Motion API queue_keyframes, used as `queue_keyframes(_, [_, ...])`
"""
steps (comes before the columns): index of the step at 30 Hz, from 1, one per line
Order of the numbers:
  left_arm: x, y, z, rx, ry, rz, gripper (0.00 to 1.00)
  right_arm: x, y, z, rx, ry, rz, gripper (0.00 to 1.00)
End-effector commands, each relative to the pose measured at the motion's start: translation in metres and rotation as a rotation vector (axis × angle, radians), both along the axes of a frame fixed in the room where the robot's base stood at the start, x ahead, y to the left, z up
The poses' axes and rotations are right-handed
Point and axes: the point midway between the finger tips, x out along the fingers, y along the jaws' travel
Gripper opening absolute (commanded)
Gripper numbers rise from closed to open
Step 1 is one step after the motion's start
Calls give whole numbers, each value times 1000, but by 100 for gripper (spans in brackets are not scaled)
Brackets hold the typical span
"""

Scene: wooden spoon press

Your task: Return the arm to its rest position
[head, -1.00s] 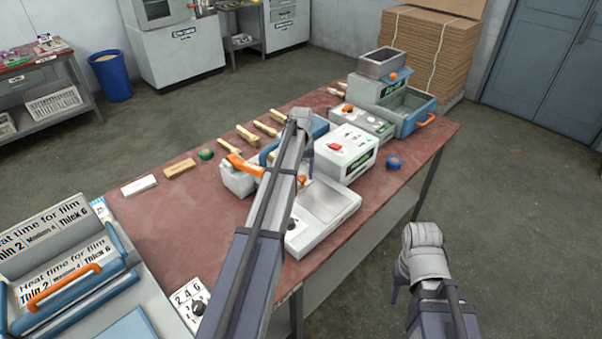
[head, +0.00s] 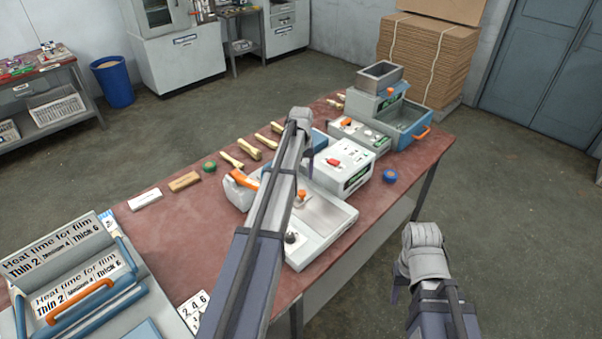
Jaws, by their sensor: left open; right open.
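My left arm comes in from the bottom and reaches over the red-topped table (head: 165,235). My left gripper (head: 308,158) is at its far end, above the machines, largely hidden behind the wrist; no object shows in it. Under that arm is a grey press machine (head: 330,214) with an orange handle (head: 242,180). My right arm stands at the lower right, off the table over the floor. My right gripper (head: 396,292) hangs down there, mostly hidden by its wrist, with nothing seen in it.
A white box with a red switch (head: 345,160) and a grey-blue machine with an orange handle (head: 408,128) stand farther back. Several wooden spoons (head: 248,149) lie along the far edge. A blue tape roll (head: 390,176) lies near the right edge. A film sealer (head: 85,290) stands at lower left.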

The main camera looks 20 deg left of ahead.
Motion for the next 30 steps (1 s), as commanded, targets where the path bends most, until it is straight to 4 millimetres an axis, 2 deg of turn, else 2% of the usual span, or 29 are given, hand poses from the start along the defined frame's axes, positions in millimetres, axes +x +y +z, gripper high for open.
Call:
queue_keyframes(7, [-1,-1,0,0,0,-2,69,0,0,0,0,0,0,50])
queue_keyframes(9, [-6,-11,0,1,2,-17,69,0,0,0,0,0,0,50])
queue_keyframes(11, [-16,-31,0,3,5,-47,69,0,0,0,0,0,0,50])
queue_keyframes(14, [-47,-81,0,12,13,-134,69,0,0,0,0,0,0,50])
queue_keyframes(18, [-110,-164,0,30,28,-302,69,0,0,0,0,0,0,50])
queue_keyframes(21, [-161,-213,0,45,41,-427,69,0,0,0,0,0,0,50])
queue_keyframes(25, [-225,-259,1,65,52,-576,69,0,0,0,0,0,0,50])
queue_keyframes(27, [-253,-275,1,74,57,-641,69,0,0,0,0,0,0,50])
queue_keyframes(30, [-283,-289,1,85,62,-712,69,0,0,0,0,0,0,50])
